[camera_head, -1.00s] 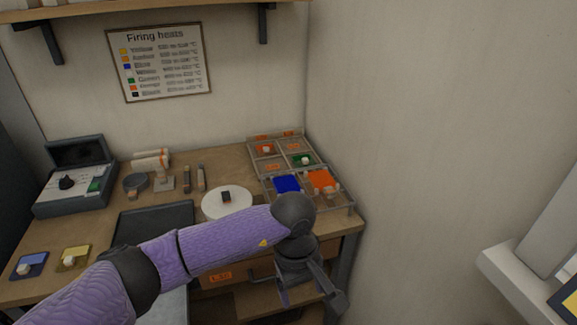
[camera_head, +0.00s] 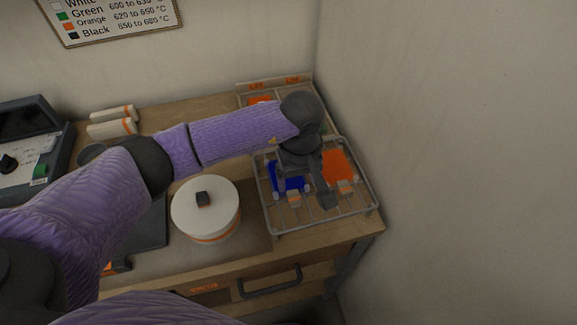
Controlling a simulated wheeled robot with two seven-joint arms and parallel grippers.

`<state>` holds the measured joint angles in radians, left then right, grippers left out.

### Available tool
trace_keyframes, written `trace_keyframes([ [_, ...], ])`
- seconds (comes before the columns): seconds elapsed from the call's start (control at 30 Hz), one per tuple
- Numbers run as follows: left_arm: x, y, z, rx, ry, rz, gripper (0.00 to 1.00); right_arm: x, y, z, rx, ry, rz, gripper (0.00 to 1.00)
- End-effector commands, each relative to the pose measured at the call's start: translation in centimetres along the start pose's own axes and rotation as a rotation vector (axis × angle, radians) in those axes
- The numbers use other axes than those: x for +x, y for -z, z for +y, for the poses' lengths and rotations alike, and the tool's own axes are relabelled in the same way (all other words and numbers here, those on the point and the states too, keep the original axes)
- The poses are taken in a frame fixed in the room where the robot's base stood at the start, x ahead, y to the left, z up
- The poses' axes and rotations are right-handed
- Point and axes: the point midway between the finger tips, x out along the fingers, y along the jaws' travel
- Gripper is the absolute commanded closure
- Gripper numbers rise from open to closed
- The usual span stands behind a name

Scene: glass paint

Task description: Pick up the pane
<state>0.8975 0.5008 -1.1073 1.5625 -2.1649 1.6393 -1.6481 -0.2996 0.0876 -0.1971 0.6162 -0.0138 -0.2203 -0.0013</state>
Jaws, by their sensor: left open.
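A blue pane (camera_head: 272,180) and an orange pane (camera_head: 341,164) lie side by side in a wire rack (camera_head: 372,203) at the right end of the table. Each has a small pale knob near its front edge; the blue pane's knob (camera_head: 294,197) shows below my gripper. My left gripper (camera_head: 304,197) is open and points down over the rack, its fingers over the blue pane and the gap towards the orange one. It hides part of the blue pane. I cannot tell whether the fingers touch anything. My right gripper is not in view.
A round white lidded pot (camera_head: 207,222) with a dark knob stands left of the rack. A sectioned tray (camera_head: 245,92) with orange labels sits behind the rack, partly hidden by my arm. A wall (camera_head: 440,150) rises close on the right.

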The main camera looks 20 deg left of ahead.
Motion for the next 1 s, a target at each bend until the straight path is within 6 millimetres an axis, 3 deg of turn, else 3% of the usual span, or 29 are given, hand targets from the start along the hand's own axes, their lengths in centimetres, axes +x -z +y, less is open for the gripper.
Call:
trace_keyframes([
  [0.33,6.2,0.2,-0.6,-0.001,-0.001,-0.002,0.21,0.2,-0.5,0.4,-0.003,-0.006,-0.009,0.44],
  [0.6,6.7,0.2,-0.5,0.001,-0.001,0.0,0.21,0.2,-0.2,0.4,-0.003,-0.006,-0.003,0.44],
  [0.9,6.7,0.3,-0.5,0.0,-0.001,0.0,0.84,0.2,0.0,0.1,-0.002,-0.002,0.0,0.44],
  [1.0,6.7,0.3,-0.5,0.0,-0.001,0.0,1.0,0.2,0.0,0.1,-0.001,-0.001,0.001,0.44],
])
